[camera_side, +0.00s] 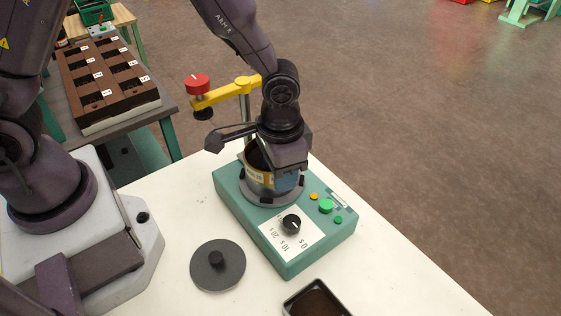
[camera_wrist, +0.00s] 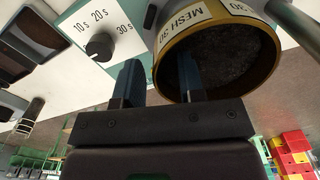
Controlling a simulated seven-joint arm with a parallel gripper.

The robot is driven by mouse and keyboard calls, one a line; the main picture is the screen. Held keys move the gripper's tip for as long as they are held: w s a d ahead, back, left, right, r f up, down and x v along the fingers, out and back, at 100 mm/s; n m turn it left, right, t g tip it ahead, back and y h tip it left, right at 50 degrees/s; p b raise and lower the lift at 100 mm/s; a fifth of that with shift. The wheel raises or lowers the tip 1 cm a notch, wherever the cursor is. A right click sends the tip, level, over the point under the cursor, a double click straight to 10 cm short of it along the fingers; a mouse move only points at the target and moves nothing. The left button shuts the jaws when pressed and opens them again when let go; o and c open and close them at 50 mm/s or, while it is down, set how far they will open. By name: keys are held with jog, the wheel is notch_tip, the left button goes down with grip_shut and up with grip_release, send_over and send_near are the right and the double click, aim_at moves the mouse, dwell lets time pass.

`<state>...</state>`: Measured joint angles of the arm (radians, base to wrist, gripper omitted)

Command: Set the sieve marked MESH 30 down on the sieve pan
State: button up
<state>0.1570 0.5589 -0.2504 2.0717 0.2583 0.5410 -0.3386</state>
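The sieve marked MESH 30 (camera_wrist: 188,36) is a round, pale-walled sieve with a gold rim and dark contents or mesh inside. In the side view the sieve (camera_side: 257,177) sits low over the grey round base of the green shaker, partly covered by my gripper. My gripper (camera_wrist: 157,58) is open, its two blue-grey fingers well apart. In the wrist view one finger is outside the sieve's wall and the other overlaps its opening; I see no grip on the wall. In the side view my gripper (camera_side: 287,182) is at the sieve. I cannot make out the sieve pan separately.
The green shaker (camera_side: 294,262) has a dial (camera_side: 291,223) and buttons. A yellow arm with a red knob (camera_side: 197,84) stands behind it. A dark round lid (camera_side: 218,266) and a black tray (camera_side: 317,300) lie on the white table (camera_side: 400,270). A brown compartment box (camera_side: 108,82) is farther left.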

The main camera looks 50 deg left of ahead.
notch_tip(320, 180, up, 13)
dwell(0.4)
jog(key=s+a+r+n+t, duration=0.3)
jog(key=s+a+r+t, duration=0.2)
jog(key=s+a+r, duration=0.5)
jog(key=s+a, duration=0.2)
jog(key=s, duration=0.1)
jog(key=shift+s+a+r+t, duration=0.15)
jog(key=shift+a+r+t, duration=0.15)
jog(key=shift+a, duration=0.1)
dwell(0.4)
